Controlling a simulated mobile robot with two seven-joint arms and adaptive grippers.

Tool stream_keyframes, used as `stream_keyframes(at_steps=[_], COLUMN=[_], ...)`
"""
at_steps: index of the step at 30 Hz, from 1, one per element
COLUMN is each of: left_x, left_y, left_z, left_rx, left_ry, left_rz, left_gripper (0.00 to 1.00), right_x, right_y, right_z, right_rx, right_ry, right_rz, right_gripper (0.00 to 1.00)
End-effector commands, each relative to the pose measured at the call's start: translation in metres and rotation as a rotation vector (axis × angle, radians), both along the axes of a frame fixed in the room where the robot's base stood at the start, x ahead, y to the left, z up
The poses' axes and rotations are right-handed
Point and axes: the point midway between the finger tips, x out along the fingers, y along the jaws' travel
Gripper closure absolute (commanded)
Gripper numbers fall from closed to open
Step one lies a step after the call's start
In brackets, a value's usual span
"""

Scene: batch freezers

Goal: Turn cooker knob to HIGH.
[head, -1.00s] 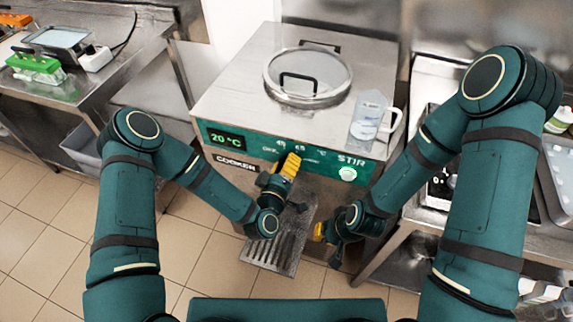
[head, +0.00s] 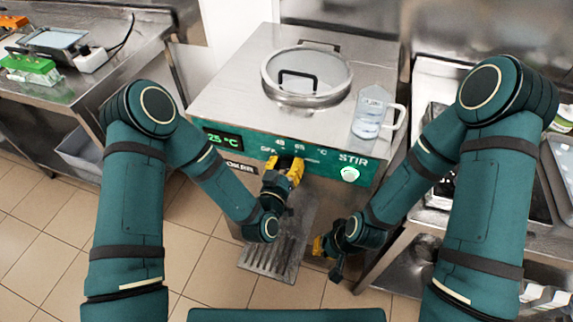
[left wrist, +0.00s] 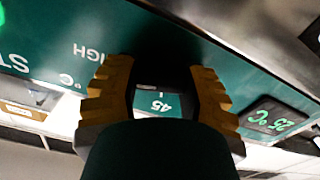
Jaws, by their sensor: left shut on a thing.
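The steel cooker (head: 235,95) has a green front panel with dial marks OFF, 45 and 65. HIGH (left wrist: 88,50) is legible upside down in the left wrist view. My left gripper (head: 285,168) is at the panel below these marks, its yellow fingers shut on the dark cooker knob (left wrist: 165,62). The fingers hide most of the knob, so I cannot read its exact setting. The green display (head: 222,138) reads 25 °C. My right gripper (head: 318,245) is low, in front of the cooker and apart from it; its jaws are too small to judge.
A lidded round opening (head: 305,75) and a clear measuring jug (head: 372,112) are on the cooker top. A lit STIR button (head: 349,174) is right of the knob. A grooved steel drip tray (head: 270,255) sticks out below. Steel counters stand on both sides.

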Motion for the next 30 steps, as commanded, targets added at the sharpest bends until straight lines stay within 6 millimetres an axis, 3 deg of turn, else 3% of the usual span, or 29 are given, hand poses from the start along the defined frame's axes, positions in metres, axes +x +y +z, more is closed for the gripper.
stream_keyframes(at_steps=[16, 17, 18, 19, 30], left_x=[0.0019, 0.0019, 0.0017, 0.0016, -0.0039], left_y=[-0.0004, -0.0004, -0.0003, -0.0003, 0.0011], left_z=[0.0035, 0.0034, 0.0031, 0.0029, 0.0005], left_rx=[0.018, 0.018, 0.018, 0.018, 0.021], left_ry=[-0.016, -0.016, -0.015, -0.014, -0.008], left_rz=[0.002, 0.002, 0.001, 0.001, -0.001], left_gripper=[0.92, 0.44, 0.3, 0.24, 0.24], right_x=[-0.0007, -0.0007, -0.0007, -0.0007, -0.0006], right_y=[0.0001, 0.0001, 0.0001, 0.0001, 0.0002], right_z=[-0.0012, -0.0012, -0.0012, -0.0012, -0.0014], right_rx=[0.0, 0.0, 0.0, 0.0, 0.0], right_ry=[0.002, 0.002, 0.002, 0.002, 0.002], right_rz=[0.001, 0.001, 0.001, 0.001, 0.001], right_gripper=[1.0, 1.0, 1.0, 1.0, 1.0])
